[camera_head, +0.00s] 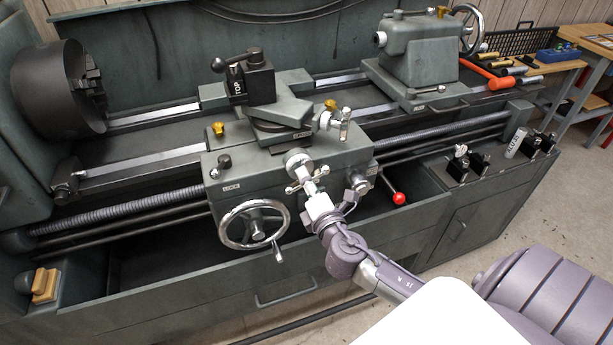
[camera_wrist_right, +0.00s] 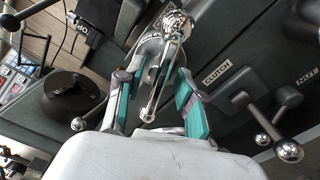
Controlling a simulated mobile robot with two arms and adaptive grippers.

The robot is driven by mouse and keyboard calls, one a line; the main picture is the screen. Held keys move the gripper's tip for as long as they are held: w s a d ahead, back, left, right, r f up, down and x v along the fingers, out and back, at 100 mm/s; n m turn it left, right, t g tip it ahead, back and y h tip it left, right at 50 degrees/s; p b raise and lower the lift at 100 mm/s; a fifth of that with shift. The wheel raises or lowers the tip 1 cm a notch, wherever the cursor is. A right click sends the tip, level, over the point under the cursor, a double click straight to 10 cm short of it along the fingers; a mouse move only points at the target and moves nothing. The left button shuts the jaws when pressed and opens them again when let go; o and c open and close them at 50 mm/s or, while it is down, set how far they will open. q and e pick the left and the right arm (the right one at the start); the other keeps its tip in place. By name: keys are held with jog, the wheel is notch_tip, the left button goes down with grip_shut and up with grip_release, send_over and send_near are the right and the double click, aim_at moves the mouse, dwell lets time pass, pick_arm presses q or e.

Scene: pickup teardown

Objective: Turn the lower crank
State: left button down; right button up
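The lower crank (camera_head: 297,163) is a shiny metal handle on the front of the lathe carriage. In the right wrist view, the crank (camera_wrist_right: 176,30) has a rounded hub and a slim arm that ends in a ball. My right gripper (camera_head: 309,192) is at this crank. In the wrist view the gripper's teal-padded fingers (camera_wrist_right: 155,92) stand apart on either side of the crank's arm, with gaps visible, so it is open. A second, upper crank (camera_head: 336,125) sits above and to the right. My left gripper is not in view.
A large handwheel (camera_head: 254,224) is left of the crank, and a red-knobbed lever (camera_head: 399,198) is to its right. In the wrist view a clutch lever (camera_wrist_right: 262,115) with a ball end is close to the right finger. The tool post (camera_head: 249,78) stands above.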

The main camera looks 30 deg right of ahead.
jog(key=shift+w, duration=0.3)
grip_shut()
jog(key=shift+m, duration=0.4)
